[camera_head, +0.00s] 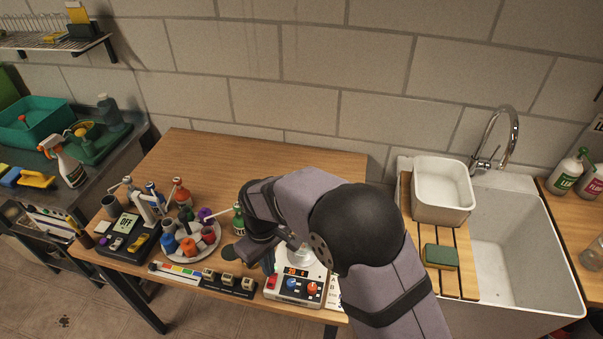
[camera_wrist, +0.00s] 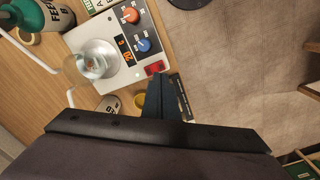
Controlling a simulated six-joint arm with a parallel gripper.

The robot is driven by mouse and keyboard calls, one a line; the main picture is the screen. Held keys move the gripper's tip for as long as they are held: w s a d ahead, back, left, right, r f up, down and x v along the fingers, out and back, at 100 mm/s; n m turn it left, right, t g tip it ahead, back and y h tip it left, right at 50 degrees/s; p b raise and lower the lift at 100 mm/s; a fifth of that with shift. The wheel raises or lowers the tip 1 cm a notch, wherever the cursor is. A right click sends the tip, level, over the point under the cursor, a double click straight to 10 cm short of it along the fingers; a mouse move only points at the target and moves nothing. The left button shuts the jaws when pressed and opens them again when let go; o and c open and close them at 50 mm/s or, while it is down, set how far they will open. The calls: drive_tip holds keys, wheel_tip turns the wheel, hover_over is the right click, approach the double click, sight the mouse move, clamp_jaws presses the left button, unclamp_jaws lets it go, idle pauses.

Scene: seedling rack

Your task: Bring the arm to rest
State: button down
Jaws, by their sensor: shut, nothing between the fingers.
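My gripper (camera_wrist: 158,82) shows in the wrist view as dark fingers together, with nothing between them. Its tips appear close to the red switch of a white stirrer-like device (camera_wrist: 107,47); I cannot tell the height above it. In the head view my arm reaches over the front of the wooden table, and the dark gripper end (camera_head: 236,252) is partly hidden by my own links. The device (camera_head: 290,288) shows there below my arm, with an orange display, a blue knob and an orange-red knob. A clear glass vessel (camera_wrist: 92,62) stands on it.
A round tray (camera_head: 213,242) with coloured pots and several bottles stand left of my gripper. A dark scale (camera_head: 128,240) is further left. A green bottle (camera_head: 239,219) is close to my arm. The table's back (camera_head: 230,155) is clear. A sink (camera_head: 515,245) lies right.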

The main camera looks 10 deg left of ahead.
drive_tip(key=shift+f+m, duration=0.1)
drive_tip(key=shift+m, duration=0.4)
drive_tip(key=s+d+f+m+g+h, duration=0.2)
drive_tip(key=s+d+f, duration=0.1)
drive_tip(key=s+d, duration=0.8)
drive_tip(key=d+r+m+t+y, duration=0.1)
drive_tip(key=d+r+m, duration=0.3)
drive_tip(key=d, duration=0.7)
drive_tip(key=w+d+r+m+t+y, duration=0.1)
drive_tip(key=d+r+m, duration=0.4)
drive_tip(key=d, duration=0.6)
drive_tip(key=shift+w+b, duration=0.3)
drive_tip(key=shift+b, duration=0.15)
